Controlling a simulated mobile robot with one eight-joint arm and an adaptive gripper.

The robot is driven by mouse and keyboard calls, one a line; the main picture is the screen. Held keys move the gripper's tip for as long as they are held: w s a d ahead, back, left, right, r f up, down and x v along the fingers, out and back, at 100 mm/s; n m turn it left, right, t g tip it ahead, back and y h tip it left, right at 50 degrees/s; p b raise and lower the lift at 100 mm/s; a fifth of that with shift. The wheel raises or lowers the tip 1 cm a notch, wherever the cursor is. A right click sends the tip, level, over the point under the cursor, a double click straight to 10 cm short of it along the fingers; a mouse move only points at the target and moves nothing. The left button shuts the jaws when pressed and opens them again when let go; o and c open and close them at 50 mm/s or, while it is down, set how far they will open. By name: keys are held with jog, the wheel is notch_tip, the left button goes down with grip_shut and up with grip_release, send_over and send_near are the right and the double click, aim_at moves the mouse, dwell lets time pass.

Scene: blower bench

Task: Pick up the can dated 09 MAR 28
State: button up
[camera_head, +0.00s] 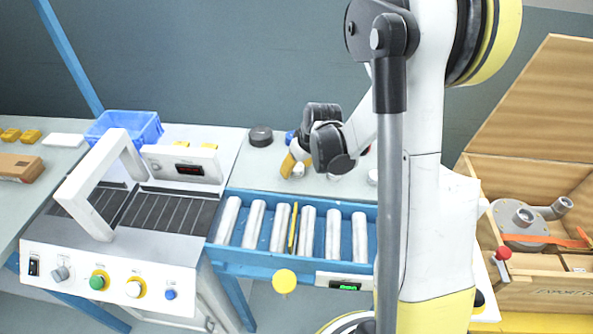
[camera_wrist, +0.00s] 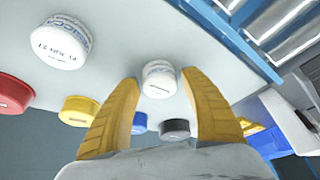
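My gripper (camera_wrist: 160,76) is open, with its two yellow fingers apart. In the head view it (camera_head: 291,165) hangs over the bench behind the roller conveyor. A white can (camera_wrist: 158,88) shows between the fingertips in the wrist view, with no finger seen closed on it. Its label print is too small to read. A larger, nearer white can (camera_wrist: 62,52) stands at upper left with upside-down date print on its top, which I cannot read surely. In the head view a white can (camera_head: 372,177) shows right of the gripper; my arm hides part of this area.
Red (camera_wrist: 14,93), yellow (camera_wrist: 78,110), blue (camera_wrist: 139,123) and dark (camera_wrist: 174,128) round containers stand around the white cans. The blue-framed roller conveyor (camera_head: 262,258) runs in front. A blue crate (camera_head: 150,124) is at left, an open wooden crate (camera_head: 545,293) at right.

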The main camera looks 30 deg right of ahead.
jog(key=c, duration=0.8)
jog(key=shift+r, duration=0.15)
